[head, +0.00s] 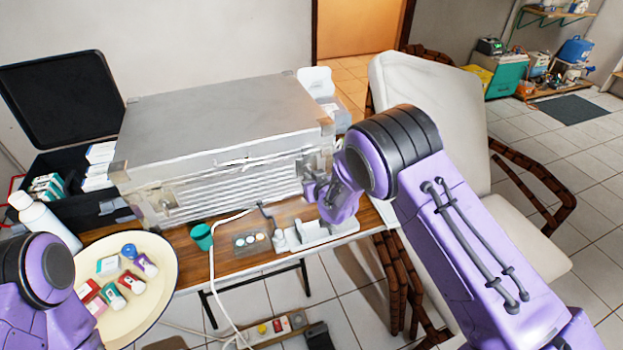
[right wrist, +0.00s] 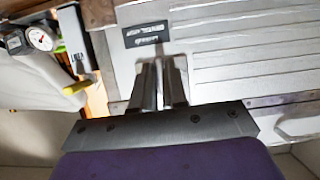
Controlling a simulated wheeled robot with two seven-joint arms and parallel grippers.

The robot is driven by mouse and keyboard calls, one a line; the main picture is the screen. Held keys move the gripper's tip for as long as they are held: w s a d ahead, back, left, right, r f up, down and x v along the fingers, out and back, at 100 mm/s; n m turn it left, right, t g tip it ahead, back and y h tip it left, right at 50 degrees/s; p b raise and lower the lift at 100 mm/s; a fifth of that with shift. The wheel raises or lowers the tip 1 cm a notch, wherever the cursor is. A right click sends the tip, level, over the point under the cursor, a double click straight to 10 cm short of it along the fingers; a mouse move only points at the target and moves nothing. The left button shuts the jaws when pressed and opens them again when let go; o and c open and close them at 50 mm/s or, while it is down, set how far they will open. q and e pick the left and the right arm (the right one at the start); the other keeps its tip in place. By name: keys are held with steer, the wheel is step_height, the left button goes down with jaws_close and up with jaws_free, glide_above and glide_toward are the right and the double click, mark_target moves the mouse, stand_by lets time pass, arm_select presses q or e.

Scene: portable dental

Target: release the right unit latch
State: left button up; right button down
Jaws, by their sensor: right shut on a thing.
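The unit is a large silver metal case (head: 215,125) lying closed on the wooden table. Its ribbed front also fills much of the right wrist view (right wrist: 240,45), with a dark label (right wrist: 147,33) on it. My right gripper (head: 313,187) is at the case's front right corner. In the right wrist view its two fingers (right wrist: 160,85) are close together against the case front, just below the label. They are shut on the right unit latch, which they mostly hide. Only part of my left arm shows at the lower left; its gripper is out of view.
A teal cup (head: 202,236), a white holder (head: 325,233) and a hose stand in front of the case. A round cream tray (head: 150,300) with small boxes is at the left. An open black case (head: 62,95) stands behind it. A cream chair (head: 430,85) is at the right.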

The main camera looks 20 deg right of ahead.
steer(key=shift+w+d+r, duration=0.1)
steer(key=shift+w+r, duration=0.1)
steer(key=shift+r, duration=0.15)
steer(key=c, duration=1.2)
jaws_free()
steer(key=shift+o, duration=0.2)
steer(key=shift+s+f, duration=0.1)
steer(key=shift+f, duration=0.05)
steer(key=shift+s, duration=0.1)
steer(key=b+v, duration=0.1)
steer(key=v, duration=0.9)
steer(key=shift+s, duration=0.2)
